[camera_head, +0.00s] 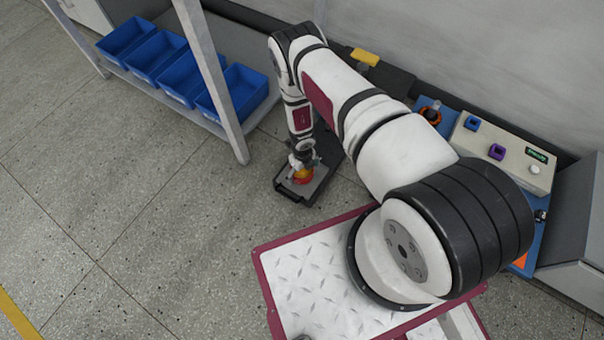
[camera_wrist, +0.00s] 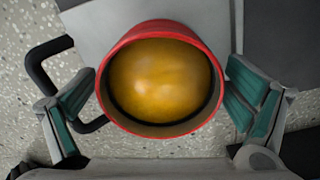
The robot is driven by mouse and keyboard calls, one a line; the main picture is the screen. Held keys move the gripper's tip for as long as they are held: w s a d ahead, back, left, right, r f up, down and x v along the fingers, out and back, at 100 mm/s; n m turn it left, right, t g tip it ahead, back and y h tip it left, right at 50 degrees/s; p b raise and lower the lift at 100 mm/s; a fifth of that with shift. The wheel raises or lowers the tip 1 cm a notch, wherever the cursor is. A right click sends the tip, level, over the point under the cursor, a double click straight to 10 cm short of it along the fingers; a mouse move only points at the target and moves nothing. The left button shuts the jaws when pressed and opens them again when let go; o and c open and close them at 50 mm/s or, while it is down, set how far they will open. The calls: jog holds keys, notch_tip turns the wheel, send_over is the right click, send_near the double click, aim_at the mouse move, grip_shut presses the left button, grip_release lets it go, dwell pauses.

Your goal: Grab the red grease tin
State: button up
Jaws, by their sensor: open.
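The red grease tin (camera_wrist: 113,119) fills the middle of the wrist view, open at the top, with yellow-brown grease (camera_wrist: 159,80) inside. My gripper (camera_wrist: 160,100) is open, with one green-padded finger on each side of the tin. Both fingers look close to the tin's wall; I cannot tell whether they touch it. In the head view the tin (camera_head: 302,176) is small and partly hidden under my gripper (camera_head: 303,165). It rests on a grey plate with a dark frame (camera_head: 309,190) low near the floor.
A black handle (camera_wrist: 38,68) curves out at the plate's left in the wrist view. Blue bins (camera_head: 160,55) sit on a shelf with a grey post (camera_head: 215,85). A console (camera_head: 500,150) with buttons stands at the right. The speckled floor (camera_head: 130,200) at left is clear.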

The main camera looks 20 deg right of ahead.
jog(key=c, duration=1.4)
jog(key=shift+r, duration=0.15)
